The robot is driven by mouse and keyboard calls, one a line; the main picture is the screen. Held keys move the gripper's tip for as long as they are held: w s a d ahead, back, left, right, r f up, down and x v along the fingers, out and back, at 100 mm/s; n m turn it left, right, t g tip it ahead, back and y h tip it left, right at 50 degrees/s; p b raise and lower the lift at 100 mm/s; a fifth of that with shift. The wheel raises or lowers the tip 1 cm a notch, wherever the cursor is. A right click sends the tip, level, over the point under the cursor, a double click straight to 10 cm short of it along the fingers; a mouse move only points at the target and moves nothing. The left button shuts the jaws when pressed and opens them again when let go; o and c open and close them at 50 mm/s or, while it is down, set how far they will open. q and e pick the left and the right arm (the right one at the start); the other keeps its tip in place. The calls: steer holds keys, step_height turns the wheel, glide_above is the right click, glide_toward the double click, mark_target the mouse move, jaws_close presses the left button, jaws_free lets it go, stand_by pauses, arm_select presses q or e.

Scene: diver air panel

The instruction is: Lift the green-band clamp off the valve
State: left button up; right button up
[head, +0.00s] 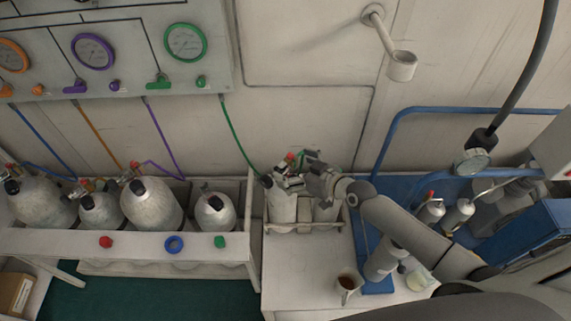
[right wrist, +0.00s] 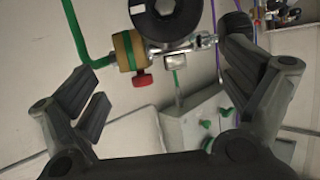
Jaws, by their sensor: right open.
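The green-band clamp (right wrist: 127,51) shows in the right wrist view as a brass-coloured fitting with a green band and a red knob (right wrist: 141,79) below. It sits at the left of the valve (right wrist: 175,45), beside a black round knob (right wrist: 166,18). A green hose (right wrist: 84,44) joins it from the left. In the head view the valve tops a pale cylinder (head: 282,208), and my gripper partly hides it. My right gripper (head: 290,183) is open at the valve. In the wrist view its fingers (right wrist: 165,85) are spread below the clamp and hold nothing. My left gripper is not in view.
The cylinder stands in a small rack (head: 305,230) beside a second cylinder. Several more cylinders stand in the bench (head: 215,243) to the left. A mug (head: 348,285) is on the counter in front, and a blue compressor frame (head: 395,150) is at right.

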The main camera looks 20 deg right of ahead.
steer(key=shift+x, duration=1.15)
steer(key=shift+w+a+f, duration=0.1)
steer(key=shift+w+a, duration=0.05)
steer(key=shift+c, duration=0.4)
steer(key=c, duration=0.9)
steer(key=shift+c, duration=0.7)
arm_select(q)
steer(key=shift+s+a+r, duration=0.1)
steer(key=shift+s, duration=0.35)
arm_select(e)
steer(key=shift+r, duration=0.25)
